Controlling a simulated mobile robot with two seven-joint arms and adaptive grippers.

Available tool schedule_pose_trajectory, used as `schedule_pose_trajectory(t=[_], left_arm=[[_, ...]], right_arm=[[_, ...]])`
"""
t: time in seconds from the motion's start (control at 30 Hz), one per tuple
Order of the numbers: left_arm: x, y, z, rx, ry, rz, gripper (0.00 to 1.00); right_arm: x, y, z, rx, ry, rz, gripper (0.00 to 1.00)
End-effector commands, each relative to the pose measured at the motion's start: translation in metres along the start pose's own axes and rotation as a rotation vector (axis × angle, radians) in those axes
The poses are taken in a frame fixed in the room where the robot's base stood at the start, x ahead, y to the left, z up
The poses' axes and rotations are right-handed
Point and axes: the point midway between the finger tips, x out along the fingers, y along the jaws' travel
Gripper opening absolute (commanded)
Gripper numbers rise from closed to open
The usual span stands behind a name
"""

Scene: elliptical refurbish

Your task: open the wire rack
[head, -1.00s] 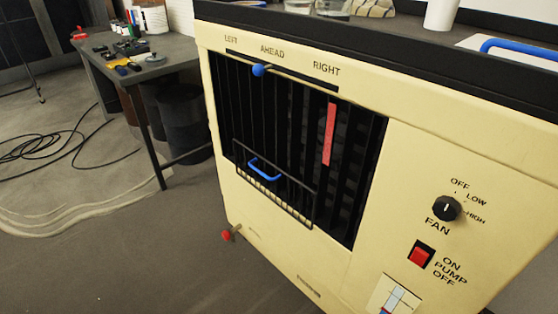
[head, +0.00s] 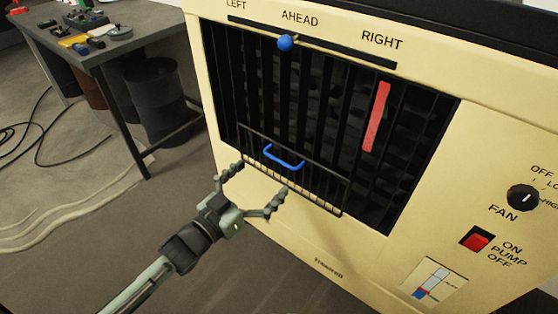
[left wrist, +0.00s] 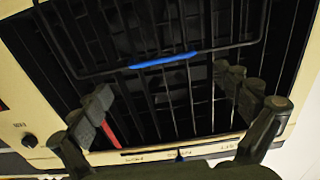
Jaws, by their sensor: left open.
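The wire rack (head: 318,202) is a black wire frame low on the cream cooler's dark grille. It has a blue handle (head: 284,158). My left gripper (head: 265,176) is open, just below and in front of the rack, with its fingers pointing up towards the handle. In the left wrist view the blue handle (left wrist: 165,61) lies across the gap, just beyond the fingertips of my open gripper (left wrist: 165,88). Nothing is between the fingers. I cannot tell whether a finger touches the rack. My right gripper is not in view.
The cooler's cream front (head: 330,255) fills the right side, with a blue slider knob (head: 285,42), fan knob (head: 522,198) and red pump switch (head: 476,240). A workbench (head: 150,35) with tools stands at the left, a dark bin (head: 158,100) by it.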

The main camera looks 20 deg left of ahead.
Motion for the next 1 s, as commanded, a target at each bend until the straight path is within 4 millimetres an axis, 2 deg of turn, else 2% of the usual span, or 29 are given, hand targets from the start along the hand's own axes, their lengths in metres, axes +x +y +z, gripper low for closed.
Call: schedule_pose_trajectory(t=[0.2, 0.4, 0.77, 1.0], left_arm=[[0.037, 0.000, -0.001, 0.000, 0.001, -0.001, 1.00], [0.061, 0.000, 0.001, 0.000, -0.003, -0.002, 1.00], [0.067, 0.000, 0.001, 0.000, -0.005, -0.002, 1.00], [0.067, 0.000, 0.001, 0.000, -0.004, -0.002, 0.71]], right_arm=[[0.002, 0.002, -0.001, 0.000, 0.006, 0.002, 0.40], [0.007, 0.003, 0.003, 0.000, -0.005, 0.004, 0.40], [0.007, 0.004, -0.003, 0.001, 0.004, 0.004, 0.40], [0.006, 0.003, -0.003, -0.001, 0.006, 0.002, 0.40]])
